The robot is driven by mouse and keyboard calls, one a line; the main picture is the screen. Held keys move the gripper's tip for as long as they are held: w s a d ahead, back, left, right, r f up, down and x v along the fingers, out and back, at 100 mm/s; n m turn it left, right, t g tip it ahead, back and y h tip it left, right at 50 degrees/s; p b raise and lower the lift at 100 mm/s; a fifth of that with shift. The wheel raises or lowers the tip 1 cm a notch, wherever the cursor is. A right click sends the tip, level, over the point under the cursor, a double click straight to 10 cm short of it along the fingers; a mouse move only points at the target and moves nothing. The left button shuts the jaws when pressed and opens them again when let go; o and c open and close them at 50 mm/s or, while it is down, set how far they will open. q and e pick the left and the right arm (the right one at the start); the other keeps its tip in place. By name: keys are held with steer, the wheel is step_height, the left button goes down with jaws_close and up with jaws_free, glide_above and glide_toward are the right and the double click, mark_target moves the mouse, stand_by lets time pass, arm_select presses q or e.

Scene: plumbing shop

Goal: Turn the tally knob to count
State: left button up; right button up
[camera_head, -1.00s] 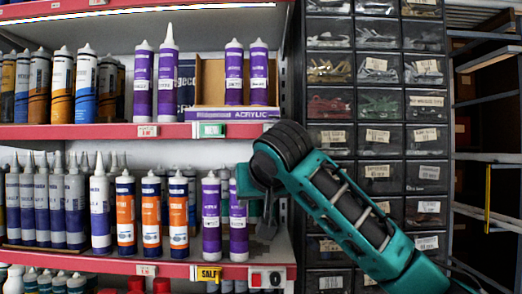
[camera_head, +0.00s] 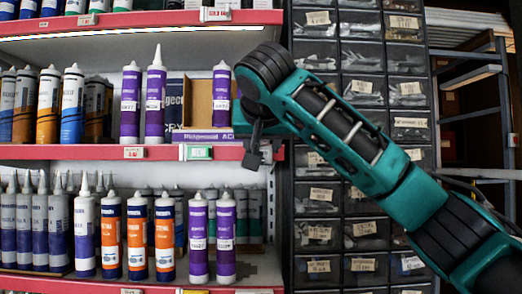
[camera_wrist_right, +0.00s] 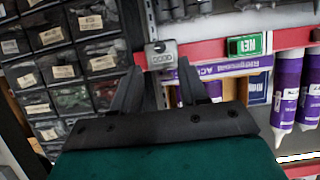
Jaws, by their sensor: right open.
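The tally counter (camera_wrist_right: 161,55) is a small silver box with a row of digits. It is fixed at the end of the red shelf edge, and a small dark round part, likely its knob (camera_wrist_right: 158,46), shows at its top. In the right wrist view, my right gripper (camera_wrist_right: 160,66) has its two dark fingers spread, with the counter between and beyond their tips. I cannot tell whether they touch it. In the head view, my right gripper (camera_head: 254,155) is at the right end of the middle shelf edge and largely hides the counter. My left gripper is not in view.
The red shelf edge (camera_head: 80,152) carries a green-framed price tag (camera_head: 196,152) left of the gripper. Purple cartridges (camera_head: 198,240) stand on the shelf below. A cabinet of small labelled drawers (camera_head: 362,95) stands behind my right arm.

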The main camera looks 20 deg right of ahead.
steer(key=p+x, duration=0.1)
steer(key=x, duration=0.4)
steer(key=shift+w+d+f, duration=0.1)
steer(key=shift+w+d, duration=0.05)
steer(key=shift+w, duration=0.2)
steer(key=shift+c, duration=0.3)
jaws_close()
